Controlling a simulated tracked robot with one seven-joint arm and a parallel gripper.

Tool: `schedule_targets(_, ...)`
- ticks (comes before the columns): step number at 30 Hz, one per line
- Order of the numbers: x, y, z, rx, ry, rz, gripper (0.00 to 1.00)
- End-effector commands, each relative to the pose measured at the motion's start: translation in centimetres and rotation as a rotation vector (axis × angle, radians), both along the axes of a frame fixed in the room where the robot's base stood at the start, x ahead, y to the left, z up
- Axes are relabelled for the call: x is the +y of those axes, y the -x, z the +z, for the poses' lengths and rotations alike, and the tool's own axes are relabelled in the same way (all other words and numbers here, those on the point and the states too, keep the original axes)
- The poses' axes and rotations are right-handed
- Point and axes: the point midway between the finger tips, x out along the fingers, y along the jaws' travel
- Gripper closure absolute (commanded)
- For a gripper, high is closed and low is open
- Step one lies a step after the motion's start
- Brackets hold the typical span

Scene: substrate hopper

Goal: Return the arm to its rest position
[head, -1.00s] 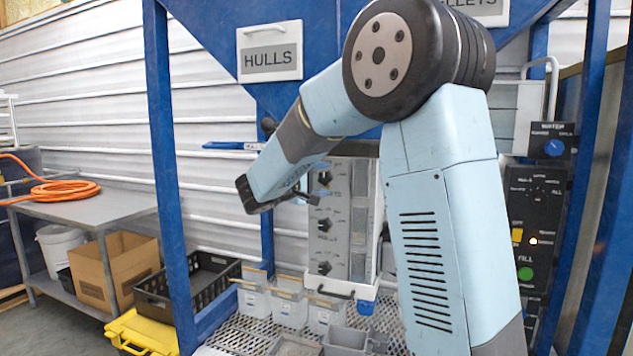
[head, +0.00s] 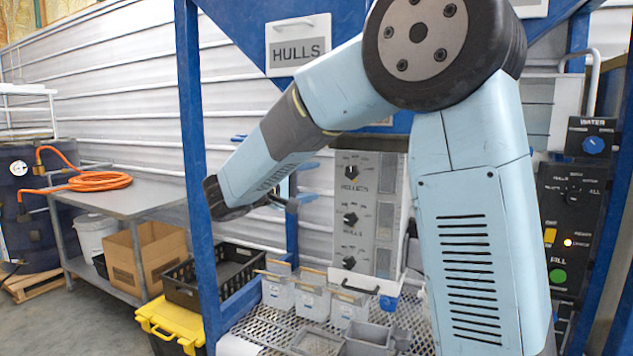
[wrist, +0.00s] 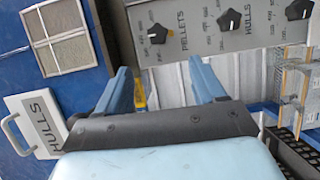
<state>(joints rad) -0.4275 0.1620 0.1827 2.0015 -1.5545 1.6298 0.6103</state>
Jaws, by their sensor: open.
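My arm is bent, with its large dark joint (head: 415,45) at the top of the head view and its forearm (head: 270,150) sloping down to the left. The forearm's dark end overlaps the blue post at the left of the hopper. In the wrist view my gripper (wrist: 162,88) is open, with its two blue fingers apart and nothing visible between them.
The blue hopper frame (head: 192,130) stands around the arm. A grey dial panel (head: 352,215) is behind it. White tubs (head: 311,300) stand on the mesh shelf below. The HULLS plate (wrist: 32,122) and dial panel (wrist: 215,35) also show in the wrist view. A steel table (head: 130,203) stands left.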

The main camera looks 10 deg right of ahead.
Motion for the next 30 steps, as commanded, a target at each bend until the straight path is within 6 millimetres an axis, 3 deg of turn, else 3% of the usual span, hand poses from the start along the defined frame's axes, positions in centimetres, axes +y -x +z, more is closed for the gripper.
schedule_targets(10,-0.1,0.1,0.0,0.002,-0.003,-0.003,0.31)
schedule_targets(14,-1.8,1.2,0.0,0.032,-0.041,-0.032,0.31)
schedule_targets(17,-4.6,3.2,-0.3,0.086,-0.116,-0.078,0.31)
schedule_targets(24,-11.0,10.4,-2.6,0.227,-0.392,-0.183,0.31)
schedule_targets(30,-13.8,16.4,-4.9,0.290,-0.651,-0.222,0.31)
